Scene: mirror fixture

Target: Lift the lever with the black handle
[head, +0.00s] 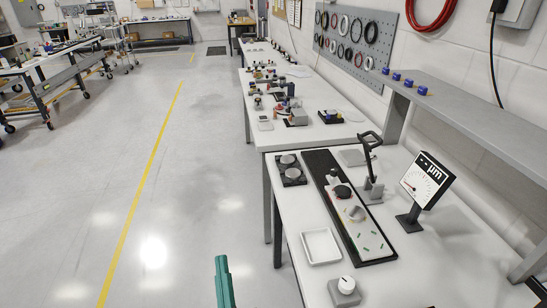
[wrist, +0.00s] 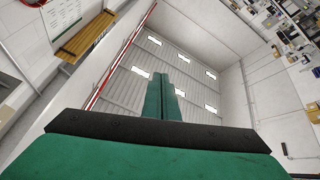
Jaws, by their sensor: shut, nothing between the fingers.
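The lever with the black handle (head: 370,140) stands upright on a grey bracket at the right side of the long black fixture plate (head: 380,258) on the near white table. Its handle is a black loop at the top. My gripper (head: 222,262) is green and shows at the bottom of the head view, left of the table and well apart from the lever. In the wrist view my gripper (wrist: 162,78) has its fingers together with nothing between them. That view faces the ceiling and walls and does not show the lever.
A dial gauge marked µm (head: 425,183) stands right of the lever. A white tray (head: 321,246) and a white knob on a grey block (head: 344,287) sit near the front. A grey shelf (head: 470,118) overhangs the table's right side.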

